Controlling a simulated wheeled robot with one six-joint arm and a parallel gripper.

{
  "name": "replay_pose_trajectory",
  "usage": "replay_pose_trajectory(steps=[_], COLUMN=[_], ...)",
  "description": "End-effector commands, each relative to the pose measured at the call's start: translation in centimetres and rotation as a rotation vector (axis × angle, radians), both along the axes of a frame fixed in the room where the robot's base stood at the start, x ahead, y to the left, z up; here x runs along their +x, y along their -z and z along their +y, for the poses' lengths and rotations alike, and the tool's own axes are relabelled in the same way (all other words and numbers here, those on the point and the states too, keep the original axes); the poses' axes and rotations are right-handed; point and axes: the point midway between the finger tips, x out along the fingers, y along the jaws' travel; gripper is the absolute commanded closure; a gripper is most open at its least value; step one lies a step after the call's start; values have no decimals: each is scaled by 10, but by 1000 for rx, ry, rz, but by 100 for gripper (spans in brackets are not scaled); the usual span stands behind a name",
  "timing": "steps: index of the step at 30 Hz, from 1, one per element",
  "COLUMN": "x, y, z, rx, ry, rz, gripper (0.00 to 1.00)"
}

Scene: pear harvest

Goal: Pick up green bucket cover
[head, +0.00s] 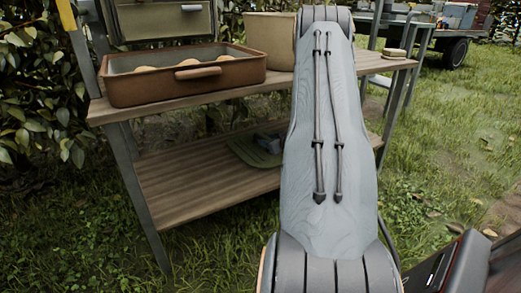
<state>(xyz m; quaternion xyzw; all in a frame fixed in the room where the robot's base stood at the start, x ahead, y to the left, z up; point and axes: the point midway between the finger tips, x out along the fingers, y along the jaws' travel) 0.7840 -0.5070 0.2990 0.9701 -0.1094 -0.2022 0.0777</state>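The green bucket cover (248,156) lies flat on the lower wooden shelf, just left of my arm. Its right part is hidden behind my arm link. A small dark grey shape at the cover's upper right side looks like the end of my gripper (269,141). It is over or against the cover; I cannot tell whether it touches. The rest of the gripper is hidden behind my arm, and its fingers are too small to read.
The lower shelf (190,186) is bare left of the cover. Above it, the wooden top (205,90) holds a brown tray (185,88) with round items and a tan container (268,40). A metal leg (139,195) stands at the left front. Grass lies in front.

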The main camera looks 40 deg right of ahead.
Motion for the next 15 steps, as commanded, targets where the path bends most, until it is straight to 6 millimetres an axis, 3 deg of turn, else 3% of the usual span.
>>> replay_pose_trajectory(steps=[9,15], x=[35,41], y=[14,14], z=[-3,-5], rx=[-2,-1], ry=[-4,-4], rz=[-1,0], gripper=[61,61])
